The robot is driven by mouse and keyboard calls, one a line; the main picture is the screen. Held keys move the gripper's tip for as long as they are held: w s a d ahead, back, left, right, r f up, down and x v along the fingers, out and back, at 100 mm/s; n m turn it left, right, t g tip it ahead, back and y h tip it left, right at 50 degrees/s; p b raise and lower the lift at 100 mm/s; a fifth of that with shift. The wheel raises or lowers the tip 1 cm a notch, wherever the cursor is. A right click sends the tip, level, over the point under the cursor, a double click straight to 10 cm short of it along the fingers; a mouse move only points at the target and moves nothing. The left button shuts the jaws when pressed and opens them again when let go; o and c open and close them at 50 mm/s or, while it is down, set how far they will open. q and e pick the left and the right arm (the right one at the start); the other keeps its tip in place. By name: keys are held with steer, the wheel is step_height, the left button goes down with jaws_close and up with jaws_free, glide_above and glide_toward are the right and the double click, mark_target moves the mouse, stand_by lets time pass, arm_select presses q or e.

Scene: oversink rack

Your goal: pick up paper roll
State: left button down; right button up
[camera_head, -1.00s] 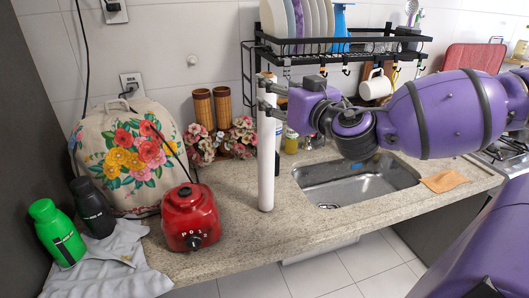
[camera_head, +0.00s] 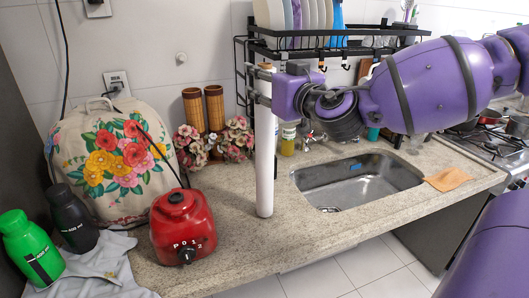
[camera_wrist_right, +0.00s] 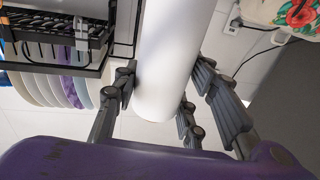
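The paper roll (camera_head: 264,165) is a tall, narrow white cylinder. It is upright over the counter, left of the sink; I cannot tell whether its lower end touches the counter. My right gripper (camera_head: 263,86) is at its upper part, coming from the right. In the right wrist view, the roll (camera_wrist_right: 175,50) lies between the dark fingers of the gripper (camera_wrist_right: 158,95), with fingers close against both sides. The gripper looks shut on it, though the contact faces are partly hidden. My left gripper is not in view.
The sink (camera_head: 358,180) is right of the roll. A red blender base (camera_head: 182,228) and flower-covered appliance (camera_head: 112,160) stand left. Bamboo cups (camera_head: 204,110) with flowers stand behind. The counter (camera_head: 240,245) in front is bare.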

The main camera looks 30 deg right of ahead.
jaws_close()
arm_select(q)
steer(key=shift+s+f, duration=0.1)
